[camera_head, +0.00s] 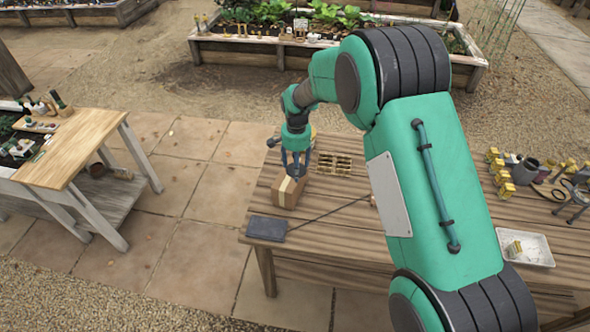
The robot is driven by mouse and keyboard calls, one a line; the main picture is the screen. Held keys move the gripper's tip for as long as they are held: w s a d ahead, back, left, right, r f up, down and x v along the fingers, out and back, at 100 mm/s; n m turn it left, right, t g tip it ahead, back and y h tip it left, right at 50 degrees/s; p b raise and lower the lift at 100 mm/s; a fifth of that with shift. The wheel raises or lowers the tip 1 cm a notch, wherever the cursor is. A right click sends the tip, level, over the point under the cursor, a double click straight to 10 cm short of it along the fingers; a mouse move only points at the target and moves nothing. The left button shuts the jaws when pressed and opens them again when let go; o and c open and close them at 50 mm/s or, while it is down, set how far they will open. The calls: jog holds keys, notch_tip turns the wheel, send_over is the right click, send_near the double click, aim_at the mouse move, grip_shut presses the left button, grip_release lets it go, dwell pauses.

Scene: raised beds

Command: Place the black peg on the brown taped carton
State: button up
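The brown taped carton (287,193) sits on the slatted wooden table, near its left edge, with a pale tape strip along it. My gripper (295,174) points down right over the carton, its fingertips at or just above the carton's top. I cannot tell whether they touch it. The fingers are small here, and I cannot make out whether they are open or shut on something. I cannot pick out the black peg; it may be hidden by my gripper or arm.
A dark flat slab (267,228) with a thin dark line running from it lies in front of the carton. A brown compartment tray (334,164) lies behind to the right. A white tray (525,247) and several yellow-topped items are at the right. A side bench (73,146) stands left.

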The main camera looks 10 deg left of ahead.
jog(key=shift+w+a+f, duration=0.1)
jog(key=shift+w+a, duration=0.25)
jog(key=shift+w, duration=0.45)
jog(key=shift+f, duration=1.75)
jog(key=shift+f, duration=0.15)
jog(key=o, duration=1.1)
notch_tip(320, 180, up, 12)
